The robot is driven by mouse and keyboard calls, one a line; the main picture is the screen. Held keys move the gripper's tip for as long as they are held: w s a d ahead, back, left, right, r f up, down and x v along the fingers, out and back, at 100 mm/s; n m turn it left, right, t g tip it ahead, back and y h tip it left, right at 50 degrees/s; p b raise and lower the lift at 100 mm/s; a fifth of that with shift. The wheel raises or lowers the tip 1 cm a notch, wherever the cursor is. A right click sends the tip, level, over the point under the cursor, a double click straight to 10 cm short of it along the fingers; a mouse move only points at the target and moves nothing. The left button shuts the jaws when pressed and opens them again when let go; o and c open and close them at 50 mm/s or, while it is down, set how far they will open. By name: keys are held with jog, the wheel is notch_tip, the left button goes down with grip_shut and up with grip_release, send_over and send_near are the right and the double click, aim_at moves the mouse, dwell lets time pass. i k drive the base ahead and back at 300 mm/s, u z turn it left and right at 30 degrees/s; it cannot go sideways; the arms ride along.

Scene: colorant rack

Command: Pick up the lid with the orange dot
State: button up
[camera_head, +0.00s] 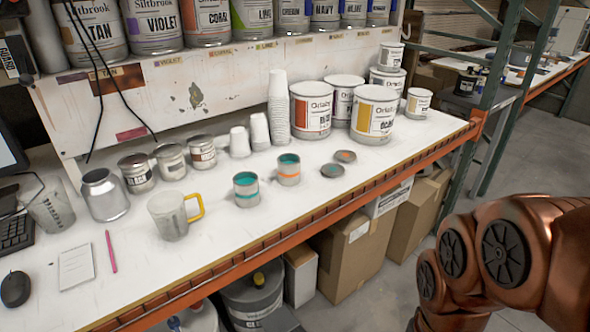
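Two small grey lids lie flat on the white bench, right of the small open cans. The lid with the orange dot (345,156) is the farther one, just behind and right of the other lid (332,170), whose dot looks teal. A small open can with an orange band (289,174) stands left of the lids. A similar can with a teal band (246,194) stands further left. Both cans show teal contents. My copper-coloured arm fills the lower right, over the floor beyond the bench's front edge. My gripper is not in view.
Large paint cans (376,118) and stacked white cups (279,108) stand behind the lids. A measuring jug with a yellow handle (172,218) is at left. The bench's orange front edge (330,215) has a low raised lip. Bench space right of the lids is clear.

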aim_at(344, 156)
jog(key=z, duration=0.45)
jog(key=k, duration=0.55)
jog(key=z, duration=0.3)
jog(key=i, duration=1.3)
jog(key=u, duration=1.4)
jog(key=i, duration=0.8)
jog(key=u, duration=0.8)
